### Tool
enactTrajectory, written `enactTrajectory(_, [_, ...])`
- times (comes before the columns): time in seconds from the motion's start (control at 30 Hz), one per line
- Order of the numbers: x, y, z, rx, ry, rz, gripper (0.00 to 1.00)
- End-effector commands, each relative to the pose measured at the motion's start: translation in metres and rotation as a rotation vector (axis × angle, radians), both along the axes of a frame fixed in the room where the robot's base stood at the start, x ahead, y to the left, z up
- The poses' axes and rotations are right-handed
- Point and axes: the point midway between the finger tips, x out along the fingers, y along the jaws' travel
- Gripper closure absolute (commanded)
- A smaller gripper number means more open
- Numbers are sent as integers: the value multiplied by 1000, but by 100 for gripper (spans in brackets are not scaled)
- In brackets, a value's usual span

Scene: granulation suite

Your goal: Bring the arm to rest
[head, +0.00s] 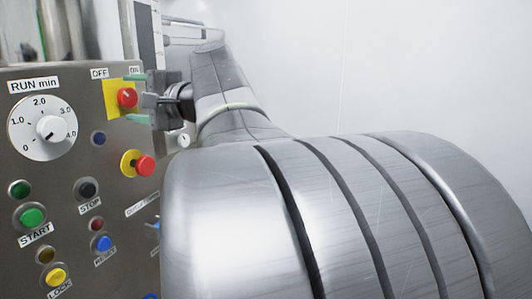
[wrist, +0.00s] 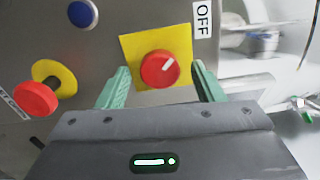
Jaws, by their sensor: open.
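My gripper (head: 136,98) is at the control panel (head: 65,190), in front of a red rotary switch (head: 127,97) on a yellow plate. In the wrist view my gripper (wrist: 160,76) is open, with one green fingertip on each side of the red switch (wrist: 160,69). A gap shows between each fingertip and the knob, and nothing is held. The knob's white mark points up and right, towards the side with the OFF label (wrist: 203,20). My arm is stretched out across the right of the head view.
The panel carries a RUN min dial (head: 50,128), a red button on yellow (head: 143,166), a green START button (head: 32,216), a blue button (head: 101,243) and a yellow LOCK button (head: 56,277). A plain white wall (head: 430,70) stands behind my arm.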

Motion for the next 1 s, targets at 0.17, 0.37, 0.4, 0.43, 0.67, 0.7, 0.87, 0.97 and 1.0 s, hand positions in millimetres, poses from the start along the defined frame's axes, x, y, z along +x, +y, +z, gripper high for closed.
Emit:
enactTrajectory(0.17, [0,0,5,50,124,-1,39])
enactTrajectory(0.37, [0,0,5,106,261,-1,39])
enactTrajectory(0.4, [0,0,5,118,287,0,39])
enactTrajectory(0.43, [0,0,5,127,308,0,39])
enactTrajectory(0.67, [0,0,3,180,438,-1,39])
enactTrajectory(0.7, [0,0,3,187,455,-1,39])
enactTrajectory(0.87, [0,0,1,206,499,-1,39])
enactTrajectory(0.97, [0,0,0,211,510,0,39])
enactTrajectory(1.0, [0,0,0,212,512,0,39])
